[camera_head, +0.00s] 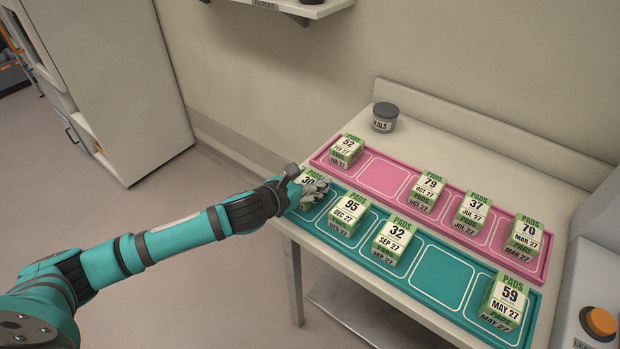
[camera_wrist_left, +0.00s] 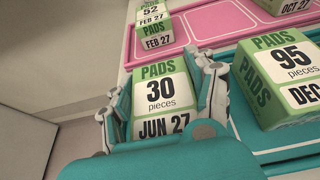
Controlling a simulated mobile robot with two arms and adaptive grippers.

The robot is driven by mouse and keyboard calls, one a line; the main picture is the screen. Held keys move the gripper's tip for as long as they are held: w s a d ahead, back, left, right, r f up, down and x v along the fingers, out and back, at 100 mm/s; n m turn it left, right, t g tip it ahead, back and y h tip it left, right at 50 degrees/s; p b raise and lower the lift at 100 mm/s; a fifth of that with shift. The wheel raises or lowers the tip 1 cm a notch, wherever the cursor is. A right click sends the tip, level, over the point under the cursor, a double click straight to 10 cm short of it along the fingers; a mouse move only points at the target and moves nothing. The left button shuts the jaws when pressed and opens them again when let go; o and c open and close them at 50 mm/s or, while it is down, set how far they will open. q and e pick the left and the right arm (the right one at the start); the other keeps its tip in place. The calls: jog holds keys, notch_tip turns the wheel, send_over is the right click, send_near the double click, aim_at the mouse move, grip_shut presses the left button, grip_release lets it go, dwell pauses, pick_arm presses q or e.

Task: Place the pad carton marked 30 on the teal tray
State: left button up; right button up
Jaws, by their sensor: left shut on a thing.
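The pad carton marked 30 (camera_head: 308,181) is green and white and stands at the left end of the teal tray (camera_head: 441,277). My left gripper (camera_head: 314,191) is shut on it, with one finger along each side. In the left wrist view, the carton (camera_wrist_left: 160,88) shows upright between the fingers, its label reading 30 pieces, JUN 27. Its base is hidden by the gripper, so I cannot tell whether it touches the tray. My right gripper is out of view.
On the teal tray stand cartons 95 (camera_head: 348,212), 32 (camera_head: 393,238) and 59 (camera_head: 506,300), with an empty slot between 32 and 59. Behind is a pink tray (camera_head: 383,175) with several cartons and one empty slot. A grey-lidded jar (camera_head: 384,117) stands behind the trays.

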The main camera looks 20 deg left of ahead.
pick_arm(q)
jog(key=o, duration=1.3)
jog(key=shift+f, duration=0.1)
jog(key=shift+o, duration=0.2)
jog(key=b+v, duration=0.1)
jog(key=v, duration=1.1)
